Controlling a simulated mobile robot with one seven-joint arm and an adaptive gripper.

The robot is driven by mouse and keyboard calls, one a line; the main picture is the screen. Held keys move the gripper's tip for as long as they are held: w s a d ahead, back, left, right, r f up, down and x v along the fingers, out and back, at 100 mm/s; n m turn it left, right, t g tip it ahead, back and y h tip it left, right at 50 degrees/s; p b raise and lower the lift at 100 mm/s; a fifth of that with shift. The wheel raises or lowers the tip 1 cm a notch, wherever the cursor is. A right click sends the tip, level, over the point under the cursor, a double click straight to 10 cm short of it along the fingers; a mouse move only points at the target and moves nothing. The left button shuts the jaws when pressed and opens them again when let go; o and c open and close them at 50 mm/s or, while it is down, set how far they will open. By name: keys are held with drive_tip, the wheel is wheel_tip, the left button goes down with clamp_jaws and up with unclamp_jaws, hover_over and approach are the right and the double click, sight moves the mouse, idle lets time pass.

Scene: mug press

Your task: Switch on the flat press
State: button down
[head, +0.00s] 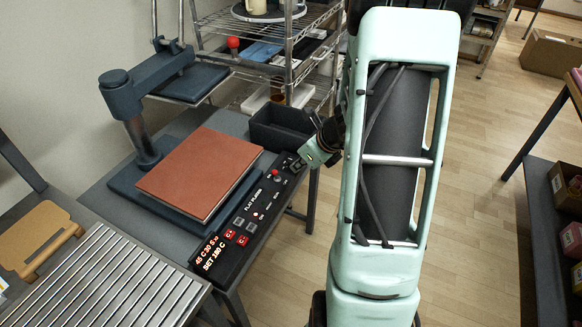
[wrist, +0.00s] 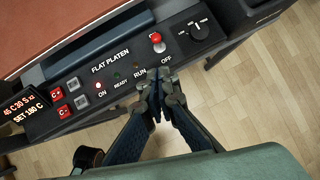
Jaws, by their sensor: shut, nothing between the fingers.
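The flat press (head: 205,168) stands on a grey table, with a reddish-brown slab and a dark control panel along its front. The panel is labelled FLAT PLATEN (wrist: 111,61). A red-tipped toggle (wrist: 156,38) stands on the panel near an OFF label; it also shows in the head view (head: 275,173). A pale light (wrist: 101,85) sits above the ON label. The display (wrist: 24,110) reads about 45 C and SET 180 C. My gripper (wrist: 160,76) is shut and empty, with its tips at the panel's front edge below the toggle; contact cannot be told.
A black rotary knob (wrist: 200,30) sits right of the toggle. Red C-marked buttons (wrist: 57,93) are beside the display. A dark bin (head: 283,130) stands behind the panel's far end. A wire shelf (head: 290,60) is behind the table.

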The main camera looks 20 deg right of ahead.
drive_tip(key=p+v, duration=0.1)
drive_tip(key=v, duration=0.3)
drive_tip(key=shift+a+r, duration=0.1)
drive_tip(key=shift+r, duration=0.15)
